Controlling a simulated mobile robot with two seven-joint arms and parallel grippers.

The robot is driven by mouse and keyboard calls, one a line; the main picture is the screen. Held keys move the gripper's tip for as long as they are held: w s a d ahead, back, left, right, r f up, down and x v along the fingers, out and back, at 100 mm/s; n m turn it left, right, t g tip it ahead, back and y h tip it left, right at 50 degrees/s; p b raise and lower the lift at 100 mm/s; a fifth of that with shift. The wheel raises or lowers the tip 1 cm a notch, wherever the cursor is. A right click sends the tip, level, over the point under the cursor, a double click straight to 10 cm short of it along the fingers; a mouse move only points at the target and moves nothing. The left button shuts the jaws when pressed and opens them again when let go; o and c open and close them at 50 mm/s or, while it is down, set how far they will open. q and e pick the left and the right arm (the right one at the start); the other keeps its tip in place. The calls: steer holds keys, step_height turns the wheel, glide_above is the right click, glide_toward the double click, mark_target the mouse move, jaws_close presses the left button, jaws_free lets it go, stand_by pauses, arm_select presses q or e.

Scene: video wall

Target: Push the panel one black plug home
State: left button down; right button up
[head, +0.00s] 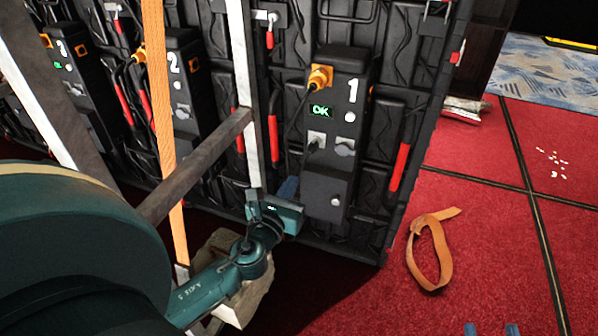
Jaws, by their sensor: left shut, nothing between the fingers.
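Panel one (352,90) is a black box with a white "1" on the back of the video wall. A black plug (312,146) sits at a grey socket on its lower left, with a dark cable. I cannot tell how deep it sits. An orange plug (320,78) is in the top left, above a green "OK" display (320,111). My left gripper (288,188) is shut and empty, below and left of the black plug, apart from it. My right gripper (491,329) shows only two blue fingertips at the bottom edge, spread apart.
Panel two (182,80) and panel three (67,70) stand further left. A metal frame with a diagonal bar (195,165) and an orange strap (158,90) stands before the wall. Another orange strap (430,255) lies on the red carpet, otherwise mostly clear at right.

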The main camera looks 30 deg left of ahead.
arm_select(q)
steer(key=shift+v, duration=2.25)
